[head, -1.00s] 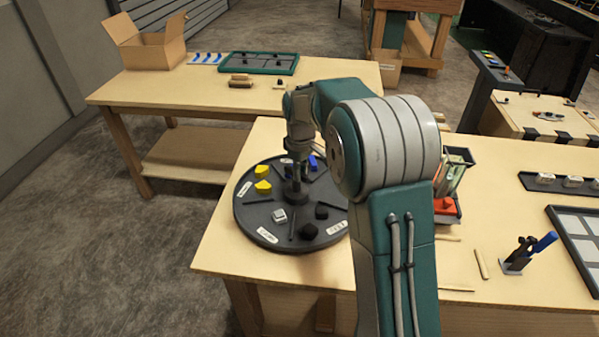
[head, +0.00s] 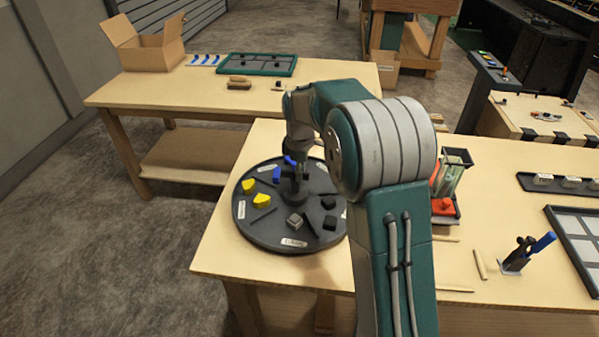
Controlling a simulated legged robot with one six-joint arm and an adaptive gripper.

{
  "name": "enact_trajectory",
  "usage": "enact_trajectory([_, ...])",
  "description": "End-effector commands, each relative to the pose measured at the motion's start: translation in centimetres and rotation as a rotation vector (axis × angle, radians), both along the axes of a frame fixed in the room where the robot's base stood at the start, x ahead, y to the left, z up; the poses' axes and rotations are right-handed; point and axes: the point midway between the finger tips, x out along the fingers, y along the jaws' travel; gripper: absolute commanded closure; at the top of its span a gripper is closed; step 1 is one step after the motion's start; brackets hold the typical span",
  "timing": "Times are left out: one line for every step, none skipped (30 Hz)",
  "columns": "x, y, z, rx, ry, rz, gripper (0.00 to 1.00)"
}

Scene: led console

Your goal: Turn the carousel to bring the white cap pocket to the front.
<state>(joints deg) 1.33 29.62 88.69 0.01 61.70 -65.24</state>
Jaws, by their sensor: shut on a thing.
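The carousel (head: 262,232) is a dark round turntable on the near wooden table, with dividers, small white labels and coloured caps. A pale grey-white cap (head: 294,221) sits in the pocket at the front of the disc, behind a label (head: 294,242). Yellow caps (head: 256,193) are at the left, blue caps (head: 277,175) at the back left, and black caps (head: 329,212) at the right. My gripper (head: 293,182) points down at the carousel's centre, shut on the central hub (head: 294,191). Its fingertips are small and dark, and my arm hides the disc's back right.
A red-and-grey holder (head: 446,205) stands right of my arm. Farther right are a tool stand (head: 515,262), a dark tray (head: 560,184) and a gridded panel (head: 580,245). Another table behind holds an open cardboard box (head: 150,45) and a green-framed board (head: 257,64).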

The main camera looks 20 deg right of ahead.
Motion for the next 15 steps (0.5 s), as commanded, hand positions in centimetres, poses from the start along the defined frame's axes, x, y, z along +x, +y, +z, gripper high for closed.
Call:
enact_trajectory([-0.03,-0.05,-0.23,0.0,0.004,0.015,1.0])
enact_trajectory([-0.02,-0.06,-0.23,0.0,0.004,0.023,1.0])
enact_trajectory([0.0,-0.07,-0.23,0.0,0.004,0.036,1.0])
enact_trajectory([0.02,-0.08,-0.23,0.0,0.004,0.043,1.0])
enact_trajectory([0.03,-0.08,-0.23,0.0,0.004,0.05,1.0])
enact_trajectory([0.04,-0.08,-0.23,0.0,0.004,0.059,1.0])
enact_trajectory([0.05,-0.09,-0.23,0.0,0.004,0.066,1.0])
enact_trajectory([0.05,-0.09,-0.23,0.0,0.004,0.071,1.0])
enact_trajectory([0.06,-0.1,-0.23,0.0,0.004,0.077,1.0])
enact_trajectory([0.07,-0.1,-0.23,0.0,0.004,0.08,1.0])
enact_trajectory([0.07,-0.1,-0.23,0.0,0.004,0.084,1.0])
enact_trajectory([0.09,-0.1,-0.23,0.0,0.004,0.088,1.0])
enact_trajectory([0.08,-0.11,-0.23,0.0,0.004,0.091,1.0])
enact_trajectory([0.09,-0.1,-0.23,-0.001,0.003,0.093,1.0])
enact_trajectory([0.09,-0.11,-0.23,-0.001,0.003,0.096,1.0])
